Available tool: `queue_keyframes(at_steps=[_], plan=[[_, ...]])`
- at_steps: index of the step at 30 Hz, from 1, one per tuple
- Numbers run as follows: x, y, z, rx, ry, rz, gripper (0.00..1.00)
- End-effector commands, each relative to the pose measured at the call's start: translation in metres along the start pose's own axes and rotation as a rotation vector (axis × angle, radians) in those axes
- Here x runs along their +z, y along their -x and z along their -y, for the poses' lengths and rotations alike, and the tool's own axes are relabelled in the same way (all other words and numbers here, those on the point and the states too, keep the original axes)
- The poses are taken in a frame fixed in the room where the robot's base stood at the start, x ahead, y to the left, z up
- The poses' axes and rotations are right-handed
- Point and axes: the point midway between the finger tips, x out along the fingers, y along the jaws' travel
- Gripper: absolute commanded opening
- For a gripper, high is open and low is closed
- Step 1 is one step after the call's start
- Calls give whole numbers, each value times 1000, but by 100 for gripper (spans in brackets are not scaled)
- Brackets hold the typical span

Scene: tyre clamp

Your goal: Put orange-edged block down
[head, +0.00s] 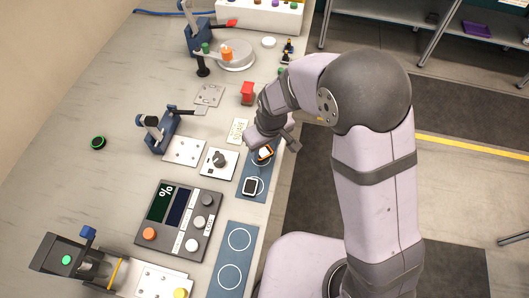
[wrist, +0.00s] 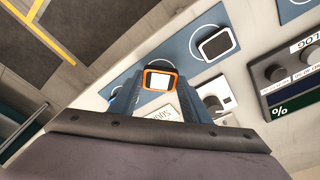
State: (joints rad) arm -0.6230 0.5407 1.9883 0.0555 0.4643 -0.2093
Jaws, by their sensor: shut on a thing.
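The orange-edged block (wrist: 160,80) has a white face and sits between the two fingers of my gripper (wrist: 160,95) in the wrist view. In the head view the block (head: 264,153) shows just beside my gripper (head: 268,145), over the far end of a blue mat (head: 243,191) with white circles. My gripper is shut on it. I cannot tell whether the block touches the mat.
A second blue mat (head: 234,286) with two empty circles lies nearer. A white plate with a dark knob (head: 219,161), a control panel (head: 178,220) and a toggle clamp (head: 160,130) stand left of the mats. A red item (head: 247,93) stands beyond my gripper.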

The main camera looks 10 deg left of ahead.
Motion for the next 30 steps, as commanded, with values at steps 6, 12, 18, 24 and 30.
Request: queue_keyframes(at_steps=[6,12,18,24,30], plan=[[4,-23,0,-1,0,4,17],[4,-28,0,0,0,-1,17],[4,-29,0,0,0,0,17],[5,-32,0,0,0,0,60],[5,-32,0,0,0,1,62]])
